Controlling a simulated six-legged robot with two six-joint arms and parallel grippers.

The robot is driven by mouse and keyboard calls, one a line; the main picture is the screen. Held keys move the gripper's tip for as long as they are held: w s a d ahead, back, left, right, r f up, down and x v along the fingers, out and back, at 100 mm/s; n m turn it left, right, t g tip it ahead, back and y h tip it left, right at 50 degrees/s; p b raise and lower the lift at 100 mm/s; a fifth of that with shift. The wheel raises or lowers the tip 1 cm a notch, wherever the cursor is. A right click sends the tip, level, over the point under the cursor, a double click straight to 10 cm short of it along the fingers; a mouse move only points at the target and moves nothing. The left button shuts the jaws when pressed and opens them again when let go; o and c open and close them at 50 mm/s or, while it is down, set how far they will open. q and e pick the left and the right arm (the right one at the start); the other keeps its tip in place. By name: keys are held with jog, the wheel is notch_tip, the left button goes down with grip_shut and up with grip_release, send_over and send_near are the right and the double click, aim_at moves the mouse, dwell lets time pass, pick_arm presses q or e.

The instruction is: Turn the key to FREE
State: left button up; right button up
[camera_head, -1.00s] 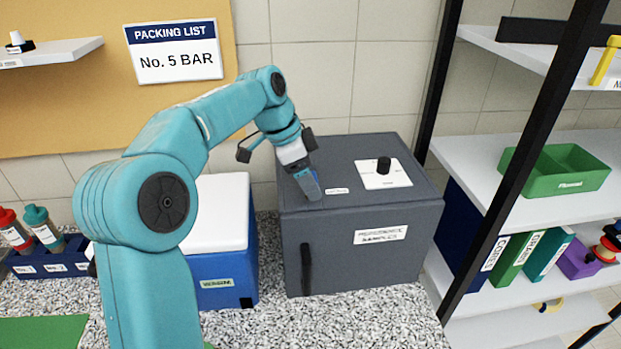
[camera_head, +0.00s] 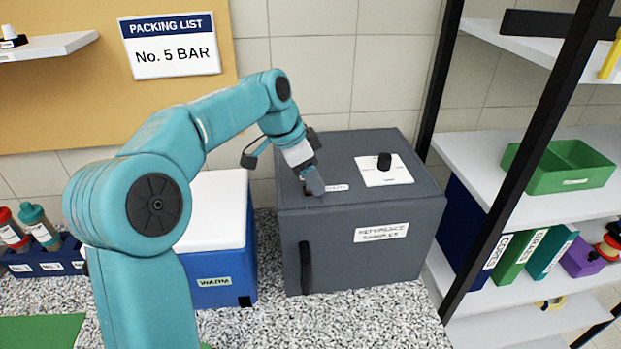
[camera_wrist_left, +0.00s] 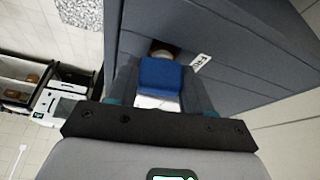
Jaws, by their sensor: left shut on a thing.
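My left gripper (camera_head: 312,183) points down at the top of the dark grey cabinet (camera_head: 296,222), near its left side. In the left wrist view it is shut on the blue head of the key (camera_wrist_left: 160,76). A round brass lock (camera_wrist_left: 162,52) shows just beyond the key on the grey surface. How far the key sits in the lock is hidden. A small white label (camera_head: 336,188) lies beside the gripper; in the left wrist view the label (camera_wrist_left: 201,60) is only partly readable. My right gripper is out of view.
A white plate with a black knob (camera_head: 384,160) is on the cabinet top, to the right. A blue box with a white lid (camera_head: 215,215) stands left of the cabinet. A shelf rack with a green tray (camera_head: 570,178) stands at the right. The speckled counter in front is clear.

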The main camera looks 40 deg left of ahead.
pick_arm(q)
jog(key=n, duration=0.1)
jog(key=n+y, duration=0.1)
jog(key=n, duration=0.1)
jog(key=shift+d+f+b, duration=0.2)
jog(key=shift+b, duration=0.2)
jog(key=n+y, duration=0.1)
jog(key=n, duration=0.1)
jog(key=n+y, duration=0.1)
jog(key=n, duration=0.2)
jog(key=shift+a+r, duration=0.1)
jog(key=shift+a, duration=0.05)
jog(key=shift+n, duration=0.3)
jog(key=n+y, duration=0.1)
jog(key=n, duration=0.3)
jog(key=shift+y+b, duration=0.35)
jog(key=shift+y, duration=0.05)
jog(key=n+g, duration=0.1)
jog(key=n, duration=0.1)
jog(key=n+y, duration=0.1)
jog(key=n, duration=0.2)
jog(key=shift+g, duration=0.4)
jog(key=o, duration=1.1)
